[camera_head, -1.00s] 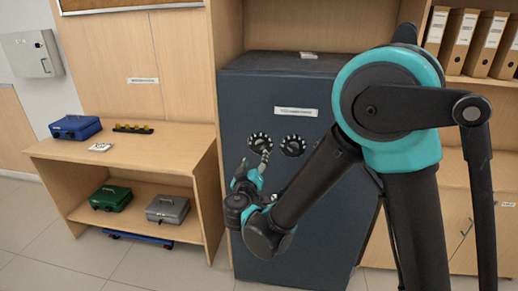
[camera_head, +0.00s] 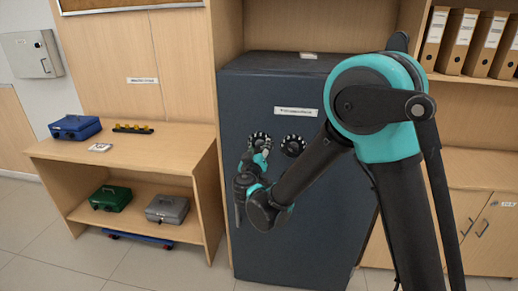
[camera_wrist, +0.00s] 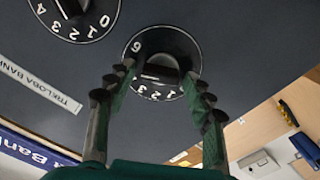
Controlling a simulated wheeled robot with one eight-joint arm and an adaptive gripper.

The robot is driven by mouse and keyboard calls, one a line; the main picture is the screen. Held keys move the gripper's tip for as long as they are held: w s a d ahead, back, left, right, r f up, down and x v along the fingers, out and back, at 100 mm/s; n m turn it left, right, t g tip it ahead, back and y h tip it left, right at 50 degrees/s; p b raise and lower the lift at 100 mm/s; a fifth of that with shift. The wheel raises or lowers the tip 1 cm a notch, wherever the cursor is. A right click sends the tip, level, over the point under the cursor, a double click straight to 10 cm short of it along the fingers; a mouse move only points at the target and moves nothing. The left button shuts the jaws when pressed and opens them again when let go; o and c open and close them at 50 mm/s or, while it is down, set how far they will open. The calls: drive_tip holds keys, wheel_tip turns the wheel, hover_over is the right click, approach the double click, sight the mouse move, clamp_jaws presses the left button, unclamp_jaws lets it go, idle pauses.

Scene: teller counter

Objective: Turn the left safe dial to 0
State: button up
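The left dial (camera_head: 258,138) is a black round dial with white marks on the front of the dark safe (camera_head: 290,215). It also shows in the wrist view (camera_wrist: 152,78), with digits including 1, 2 and 3 on its lower rim; part of its rim is hidden by my fingers. My gripper (camera_head: 261,157) is at the left dial in the head view. In the wrist view my gripper (camera_wrist: 161,72) is open, one finger on each side of the dial's raised centre grip. I cannot tell whether the fingers touch it.
A second dial (camera_head: 293,145) sits close to the right of the left dial. A wooden side table (camera_head: 150,160) with a blue cash box (camera_head: 75,127) stands left of the safe; green and grey boxes are on its lower shelf. Binders fill a shelf at upper right.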

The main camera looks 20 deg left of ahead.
drive_tip(key=c, duration=0.9)
drive_tip(key=shift+o, duration=0.2)
